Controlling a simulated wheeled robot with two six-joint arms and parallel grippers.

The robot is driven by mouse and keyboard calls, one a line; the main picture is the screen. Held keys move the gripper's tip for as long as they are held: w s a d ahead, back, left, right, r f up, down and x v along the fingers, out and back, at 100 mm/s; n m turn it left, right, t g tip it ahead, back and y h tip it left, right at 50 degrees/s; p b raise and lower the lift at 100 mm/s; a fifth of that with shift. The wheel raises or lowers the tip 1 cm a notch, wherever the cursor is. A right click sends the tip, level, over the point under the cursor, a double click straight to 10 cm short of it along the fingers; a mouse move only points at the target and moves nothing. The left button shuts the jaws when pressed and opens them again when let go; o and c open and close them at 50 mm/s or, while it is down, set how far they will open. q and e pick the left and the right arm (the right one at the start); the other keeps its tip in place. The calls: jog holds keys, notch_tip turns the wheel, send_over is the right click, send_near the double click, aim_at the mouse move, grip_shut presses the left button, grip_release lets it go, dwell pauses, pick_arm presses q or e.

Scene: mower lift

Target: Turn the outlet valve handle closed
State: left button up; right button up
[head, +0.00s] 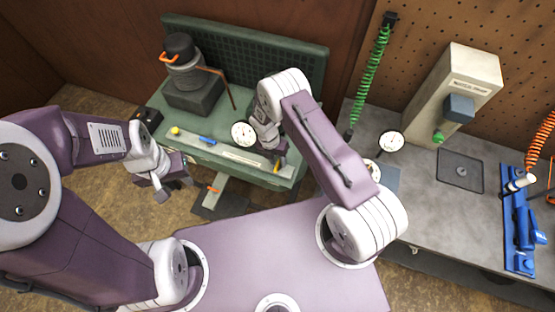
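The green lift unit (212,158) stands at the back left. Its front panel carries a round gauge (243,133), a blue lever (207,140), a yellow knob (175,131) and a small yellow piece (277,166) at the right end. No readable label shows which of these is the outlet valve handle. My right gripper (279,156) is over the panel's right end, close to the yellow piece. I cannot tell whether it touches the piece, and its fingers are too small to read. My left gripper (174,190) is open and empty in front of the panel's left side.
A grey canister with an orange handle (168,57) stands on the unit's back left. An orange-tipped pedal (213,188) is low in front. The grey bench (410,220) at right holds a beige press (460,90), a gauge (390,141) and a blue vise (522,230).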

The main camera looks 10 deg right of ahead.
jog(key=c, duration=0.5)
jog(key=shift+d, duration=0.1)
grip_shut()
jog(key=shift+f+m+b, duration=0.15)
jog(key=shift+m+b, duration=0.85)
jog(key=shift+m, duration=0.2)
jog(key=m+y+b, duration=0.1)
jog(key=m+b, duration=0.1)
jog(key=m, duration=0.2)
jog(key=shift+s+d+g+b, duration=0.1)
jog(key=shift+d+g+b, duration=0.05)
jog(key=shift+g+b, duration=0.2)
jog(key=m+y+b, duration=0.1)
jog(key=m+b, duration=0.1)
jog(key=m, duration=0.3)
jog(key=shift+s+d+m, duration=0.1)
jog(key=shift+m, duration=0.3)
jog(key=m+b, duration=0.1)
jog(key=m, duration=0.1)
jog(key=m+y, duration=0.1)
jog(key=m, duration=0.2)
jog(key=shift+s+r+m+b, duration=0.2)
jog(key=shift+m+b, duration=0.1)
jog(key=shift+b, duration=0.1)
jog(key=shift+w, duration=0.1)
